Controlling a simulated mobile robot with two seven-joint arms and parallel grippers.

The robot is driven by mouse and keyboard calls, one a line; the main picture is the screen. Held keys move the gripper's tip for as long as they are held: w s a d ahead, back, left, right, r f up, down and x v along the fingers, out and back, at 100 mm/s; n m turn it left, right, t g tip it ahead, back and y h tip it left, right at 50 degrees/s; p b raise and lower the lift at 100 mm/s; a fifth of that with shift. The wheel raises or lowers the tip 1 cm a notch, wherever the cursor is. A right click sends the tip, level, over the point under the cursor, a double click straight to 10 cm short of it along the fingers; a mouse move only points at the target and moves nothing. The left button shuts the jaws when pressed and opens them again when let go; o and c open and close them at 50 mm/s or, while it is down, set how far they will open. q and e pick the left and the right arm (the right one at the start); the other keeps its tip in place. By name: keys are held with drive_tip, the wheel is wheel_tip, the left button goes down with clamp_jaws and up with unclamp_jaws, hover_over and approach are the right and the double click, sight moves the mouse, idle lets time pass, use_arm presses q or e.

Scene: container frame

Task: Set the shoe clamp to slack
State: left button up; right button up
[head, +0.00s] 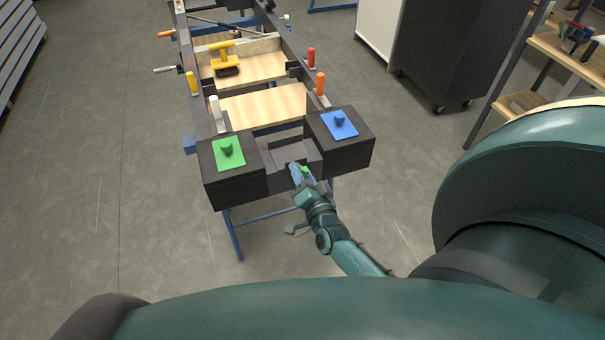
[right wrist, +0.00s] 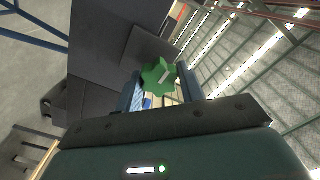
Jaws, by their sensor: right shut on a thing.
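In the head view the green knob (head: 304,169) is a small spot at the front of the grey recessed block (head: 290,154) between two dark blocks. My right gripper (head: 301,176) is shut on the green knob; its two bluish fingers (right wrist: 160,95) stand on either side of it. I cannot read any setting marks near the knob. My left gripper is not in view.
The left dark block bears a green plate with a green knob (head: 227,149), the right one a blue plate with a blue knob (head: 339,120). Behind them the frame holds wood boards (head: 262,106) and a yellow-handled tool (head: 223,56). A dark cabinet (head: 450,50) stands beyond. Floor left is clear.

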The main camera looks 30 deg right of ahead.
drive_tip(key=o, duration=1)
drive_tip(key=shift+c, duration=0.2)
drive_tip(key=v, duration=1.3)
drive_tip(key=shift+b, duration=0.45)
